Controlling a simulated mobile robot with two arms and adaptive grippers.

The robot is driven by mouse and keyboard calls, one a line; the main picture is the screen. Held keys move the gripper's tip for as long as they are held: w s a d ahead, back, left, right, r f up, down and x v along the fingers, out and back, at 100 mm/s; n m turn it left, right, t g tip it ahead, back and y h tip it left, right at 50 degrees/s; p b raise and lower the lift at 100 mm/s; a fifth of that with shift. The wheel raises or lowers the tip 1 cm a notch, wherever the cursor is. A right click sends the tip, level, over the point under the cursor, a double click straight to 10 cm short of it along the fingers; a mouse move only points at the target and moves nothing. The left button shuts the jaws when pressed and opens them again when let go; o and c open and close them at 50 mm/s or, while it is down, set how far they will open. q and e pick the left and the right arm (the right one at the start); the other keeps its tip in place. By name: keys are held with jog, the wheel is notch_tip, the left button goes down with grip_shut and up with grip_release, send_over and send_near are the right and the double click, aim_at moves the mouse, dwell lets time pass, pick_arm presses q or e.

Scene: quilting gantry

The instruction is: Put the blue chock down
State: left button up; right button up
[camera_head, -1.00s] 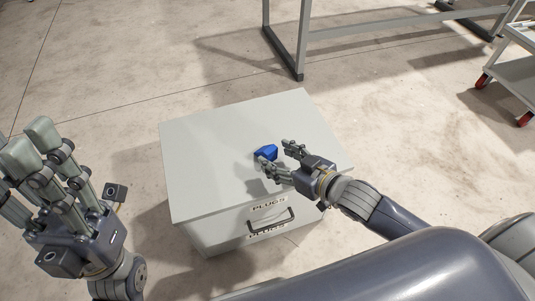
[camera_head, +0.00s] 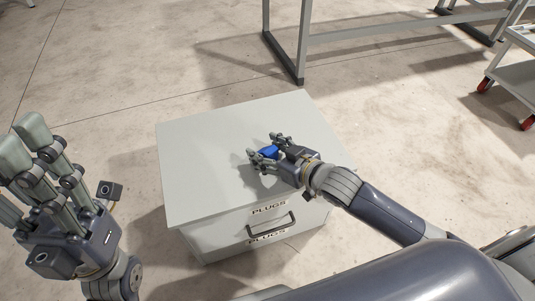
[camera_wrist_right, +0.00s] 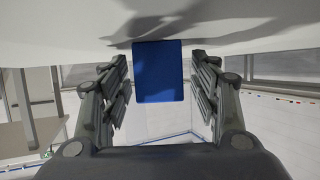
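The blue chock (camera_head: 269,152) is a small blue block at the grey cabinet's top (camera_head: 205,150), right of its middle. My right gripper (camera_head: 264,145) is low over the top, with its fingers on either side of the chock. In the right wrist view the chock (camera_wrist_right: 158,72) shows as a dark blue face between the fingers (camera_wrist_right: 160,85), with a narrow gap on each side. Its upper edge meets the pale cabinet surface in that view. The fingers partly hide the chock in the head view. My left gripper (camera_head: 18,150) is open and empty at the far left.
The cabinet front has a dark handle (camera_head: 271,228) and PLUGS labels. A grey metal frame (camera_head: 300,45) stands behind it, and a cart with red casters (camera_head: 510,85) is at the right edge.

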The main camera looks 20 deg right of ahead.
jog(key=c, duration=1)
jog(key=shift+c, duration=0.7)
jog(key=shift+r, duration=0.15)
